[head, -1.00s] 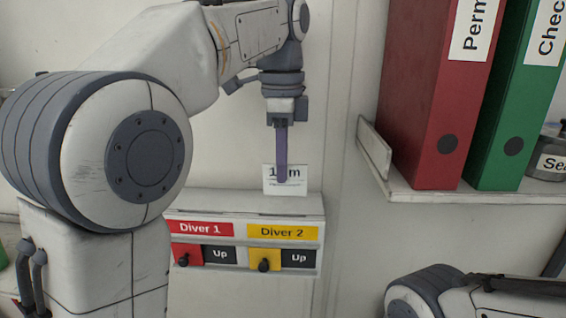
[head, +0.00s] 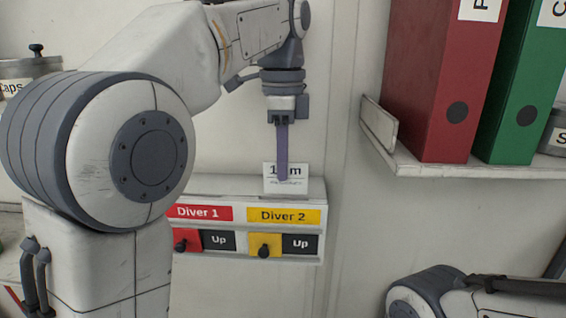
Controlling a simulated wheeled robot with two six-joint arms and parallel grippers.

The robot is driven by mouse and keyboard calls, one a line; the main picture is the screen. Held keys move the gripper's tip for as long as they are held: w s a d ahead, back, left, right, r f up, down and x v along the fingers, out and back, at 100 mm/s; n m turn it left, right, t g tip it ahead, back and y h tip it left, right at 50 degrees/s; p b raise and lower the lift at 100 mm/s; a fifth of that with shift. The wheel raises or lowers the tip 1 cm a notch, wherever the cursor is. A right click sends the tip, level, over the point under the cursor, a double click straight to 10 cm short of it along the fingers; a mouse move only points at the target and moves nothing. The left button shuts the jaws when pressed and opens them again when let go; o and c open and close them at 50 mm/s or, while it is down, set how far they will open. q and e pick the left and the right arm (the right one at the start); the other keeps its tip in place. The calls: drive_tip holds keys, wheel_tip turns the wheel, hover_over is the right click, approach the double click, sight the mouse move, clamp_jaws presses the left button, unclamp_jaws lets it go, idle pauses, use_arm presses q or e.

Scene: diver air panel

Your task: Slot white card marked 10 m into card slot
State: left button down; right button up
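The white card (head: 299,173) marked 10 m is upright in the head view, its middle digits partly covered by a finger. My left gripper (head: 282,176) points down and is shut on the card, with one purple finger in front of it; the other finger is hidden. The card's lower edge overlaps the top of the air panel (head: 210,188) above the yellow Diver 2 label (head: 284,215). I cannot make out the card slot, nor whether the card touches the panel. My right gripper is out of view.
The panel's front has a red Diver 1 label (head: 204,212), knobs and two Up signs. A shelf (head: 450,172) at the right holds a red binder (head: 440,70) and a green binder (head: 517,100). A lidded tin (head: 30,68) stands at the far left.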

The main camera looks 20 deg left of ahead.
use_arm(q)
drive_tip(key=shift+a, duration=0.15)
drive_tip(key=shift+f, duration=0.4)
idle(0.5)
drive_tip(key=shift+f+b, duration=0.6)
drive_tip(key=shift+f, duration=0.45)
idle(0.8)
drive_tip(key=c, duration=1)
unclamp_jaws()
